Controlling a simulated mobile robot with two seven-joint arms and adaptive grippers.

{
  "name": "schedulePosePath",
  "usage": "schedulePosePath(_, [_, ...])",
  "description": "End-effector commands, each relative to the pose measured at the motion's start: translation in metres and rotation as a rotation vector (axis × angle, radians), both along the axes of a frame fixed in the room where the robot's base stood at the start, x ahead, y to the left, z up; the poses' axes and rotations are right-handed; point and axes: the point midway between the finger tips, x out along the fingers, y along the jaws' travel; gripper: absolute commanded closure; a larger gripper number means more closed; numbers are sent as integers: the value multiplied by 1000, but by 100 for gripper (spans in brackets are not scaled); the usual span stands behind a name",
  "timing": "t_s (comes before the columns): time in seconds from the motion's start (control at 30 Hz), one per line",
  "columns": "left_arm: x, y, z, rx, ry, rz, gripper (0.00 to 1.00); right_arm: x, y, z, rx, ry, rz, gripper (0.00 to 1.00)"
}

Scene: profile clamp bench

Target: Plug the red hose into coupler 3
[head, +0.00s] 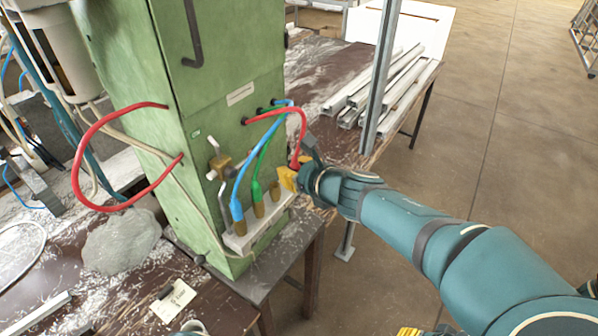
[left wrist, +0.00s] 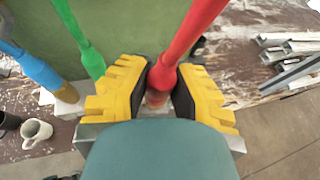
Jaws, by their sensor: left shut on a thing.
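The red hose (head: 303,125) arcs out of the green cabinet and down into my left gripper (head: 290,178). In the left wrist view the red hose (left wrist: 193,38) runs down between the yellow fingers, which are shut on its end. A brass coupler with no hose in it (head: 275,190) stands on the pale rail (head: 240,243), just left of the gripper in the head view. The blue hose (head: 237,205) and green hose (head: 256,185) sit in the two couplers left of it. No coupler numbers are readable. The fingers hide what lies beneath the red hose's end.
The green cabinet (head: 205,105) stands behind the rail. Another red hose loop (head: 78,165) hangs on its left side. White profiles (head: 385,85) lie on the bench behind my arm. A yellow ridged piece (head: 410,331) at the bottom edge may be my right gripper. A mug (left wrist: 36,131) stands at left.

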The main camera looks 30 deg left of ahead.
Motion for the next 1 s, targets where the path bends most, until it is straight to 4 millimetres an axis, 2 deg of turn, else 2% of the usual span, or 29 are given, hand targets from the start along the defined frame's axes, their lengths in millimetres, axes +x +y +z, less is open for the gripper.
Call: schedulePosePath(1.0, [4,46,-1,0,-1,1,100,0,0,-11,0,0,0,53])
